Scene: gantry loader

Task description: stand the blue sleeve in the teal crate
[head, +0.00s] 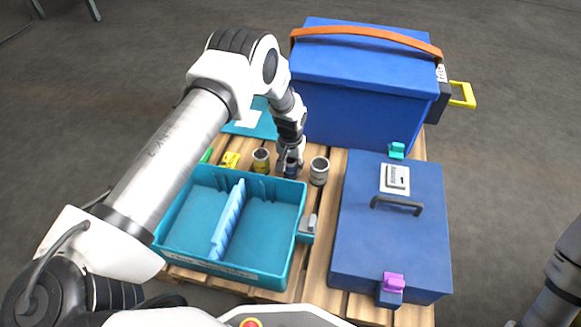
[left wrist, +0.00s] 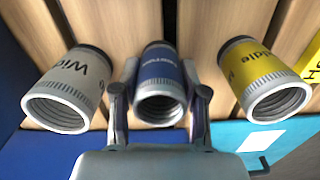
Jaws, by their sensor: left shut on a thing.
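The blue sleeve (head: 291,169) stands on the wooden pallet just behind the teal crate, between two other sleeves. My left gripper (head: 289,160) reaches down onto it from above and is shut on it. In the left wrist view the blue sleeve (left wrist: 160,72) sits between the two fingers of my left gripper (left wrist: 160,95), its open threaded end facing the camera. The teal crate (head: 297,245) is open, with a light-blue divider (head: 229,220) making two compartments. Both look empty. My right gripper is out of view.
A grey sleeve (head: 319,172) stands right of the blue one and a yellow-banded sleeve (head: 261,160) left of it, both close by. A blue box with a black handle (head: 365,240) is right of the crate. A large blue case (head: 350,110) stands behind.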

